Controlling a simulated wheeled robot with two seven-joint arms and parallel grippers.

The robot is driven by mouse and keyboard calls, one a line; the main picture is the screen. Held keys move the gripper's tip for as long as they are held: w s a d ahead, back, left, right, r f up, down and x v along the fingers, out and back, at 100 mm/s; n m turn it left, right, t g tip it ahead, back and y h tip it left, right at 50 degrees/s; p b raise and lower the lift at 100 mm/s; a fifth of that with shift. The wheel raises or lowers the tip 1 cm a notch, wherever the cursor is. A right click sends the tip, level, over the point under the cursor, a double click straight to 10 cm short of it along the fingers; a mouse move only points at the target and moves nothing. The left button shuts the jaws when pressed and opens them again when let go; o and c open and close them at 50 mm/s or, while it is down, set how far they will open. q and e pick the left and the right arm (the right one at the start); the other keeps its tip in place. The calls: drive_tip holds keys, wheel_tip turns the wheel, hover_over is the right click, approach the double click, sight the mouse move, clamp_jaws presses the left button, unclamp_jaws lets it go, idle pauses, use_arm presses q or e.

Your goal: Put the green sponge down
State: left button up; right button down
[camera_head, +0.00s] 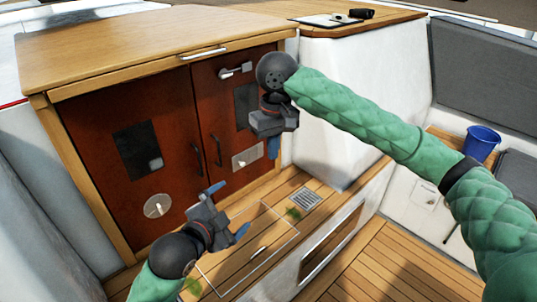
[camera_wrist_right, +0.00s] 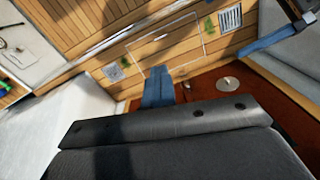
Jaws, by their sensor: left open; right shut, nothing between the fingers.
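A small green patch (camera_head: 293,213) lies on the wooden ledge beside a grate; it also shows in the right wrist view (camera_wrist_right: 209,27). A second green patch (camera_head: 193,286) lies at the bottom, close to my left arm. I cannot tell which, if either, is the green sponge. My left gripper (camera_head: 228,210) is open and empty, in front of the cabinet and over the ledge in the picture, left of the first patch. My right gripper (camera_head: 272,148) is shut and empty, in front of the right cabinet door; its blue fingers (camera_wrist_right: 158,90) show in the wrist view.
A cabinet (camera_head: 185,120) with red-brown doors and a wooden top stands behind the grippers. The ledge has a metal grate (camera_head: 305,198) and a rectangular hatch outline (camera_head: 250,250). A blue bucket (camera_head: 482,141) stands at the right. The slatted floor (camera_head: 370,270) is clear.

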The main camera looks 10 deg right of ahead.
drive_tip(key=w+a+m, duration=0.4)
drive_tip(key=w+a, duration=0.6)
drive_tip(key=w, duration=0.2)
drive_tip(key=shift+w+a+m, duration=0.3)
drive_tip(key=shift+w, duration=0.1)
